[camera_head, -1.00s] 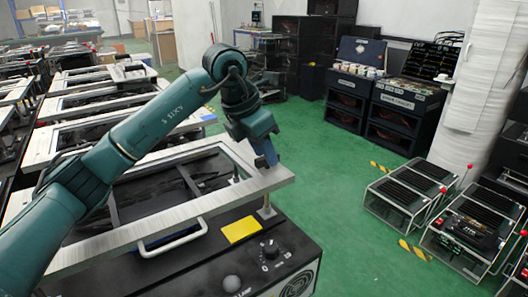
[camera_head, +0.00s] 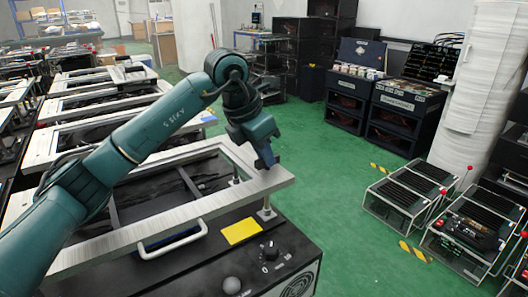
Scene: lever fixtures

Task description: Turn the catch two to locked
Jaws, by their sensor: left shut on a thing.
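My left gripper (camera_head: 266,158) is at the right corner of the silver metal frame (camera_head: 190,207), pointing down. It is shut on a small dark part there, which I take to be catch two; the fingers hide nearly all of it, so its angle cannot be told. The silver frame sits raised over a black machine box (camera_head: 205,262). My right gripper is not in view.
A yellow label (camera_head: 241,231), a black knob (camera_head: 270,250) and a grey round button (camera_head: 232,285) are on the box top near the gripper. Green floor (camera_head: 325,215) is open to the right.

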